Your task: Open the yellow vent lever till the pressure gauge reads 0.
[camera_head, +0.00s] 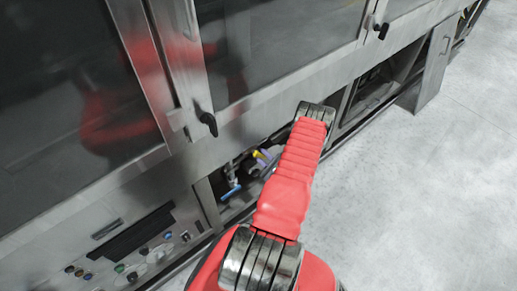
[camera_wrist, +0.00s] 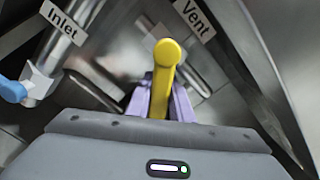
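The yellow vent lever (camera_wrist: 162,80) stands in the middle of the wrist view, below the "Vent" label (camera_wrist: 194,17). The lavender fingers of my gripper (camera_wrist: 161,100) lie on either side of its shaft, with no clear gap between them and it. My gripper looks shut on the lever. In the head view the yellow lever (camera_head: 262,153) shows small in the low opening under the machine, beside my red arm. The pressure gauge cannot be made out in either view.
A blue handle (camera_wrist: 12,90) sits on the pipe with the "Inlet" label (camera_wrist: 62,27), left of my gripper. Metal walls surround the opening closely. A control panel (camera_head: 130,255) is at the lower left. The grey floor (camera_head: 430,200) at right is clear.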

